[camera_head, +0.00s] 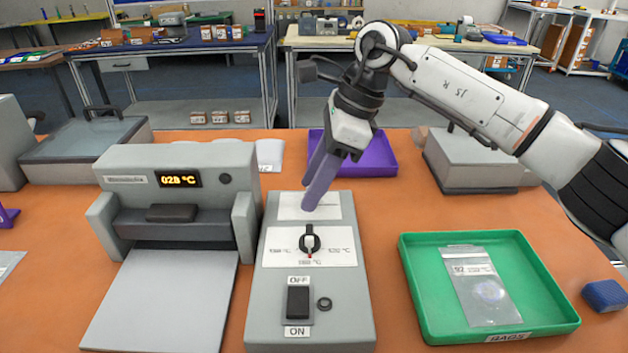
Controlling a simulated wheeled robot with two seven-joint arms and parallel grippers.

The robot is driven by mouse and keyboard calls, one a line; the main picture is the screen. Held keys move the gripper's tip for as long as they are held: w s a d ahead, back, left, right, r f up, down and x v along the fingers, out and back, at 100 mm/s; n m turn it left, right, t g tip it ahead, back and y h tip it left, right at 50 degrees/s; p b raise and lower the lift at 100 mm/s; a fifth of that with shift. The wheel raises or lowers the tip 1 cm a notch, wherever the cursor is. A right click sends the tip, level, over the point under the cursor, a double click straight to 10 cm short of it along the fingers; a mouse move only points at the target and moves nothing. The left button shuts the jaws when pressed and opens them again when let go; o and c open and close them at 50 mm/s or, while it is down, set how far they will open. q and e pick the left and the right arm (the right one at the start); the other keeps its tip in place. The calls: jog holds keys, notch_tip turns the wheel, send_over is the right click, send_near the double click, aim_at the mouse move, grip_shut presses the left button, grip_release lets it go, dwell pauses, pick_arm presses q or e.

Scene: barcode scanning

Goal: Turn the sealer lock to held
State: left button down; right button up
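A grey control box (257,300) stands on the orange table, right of the sealer (180,160), whose display (178,180) reads about 028 °C. A black rotary knob (309,239) sits on a white label plate on the box. A red mark shows below it, and the blurred labels lie left, right and below. A black rocker switch (298,303) lies nearer, between off and ON labels. My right gripper (312,195) hangs tilted above the box, just behind the knob and apart from it. Its purple fingers overlap in this view, so their gap is unclear. My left gripper is out of view.
A green tray (412,285) with a clear labelled bag (482,286) lies right of the box. A blue block (604,295) is beyond it. A purple tray (385,165) lies behind my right gripper. Grey machines (475,165) stand at back right and back left.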

jog(key=shift+c, duration=0.9)
grip_shut()
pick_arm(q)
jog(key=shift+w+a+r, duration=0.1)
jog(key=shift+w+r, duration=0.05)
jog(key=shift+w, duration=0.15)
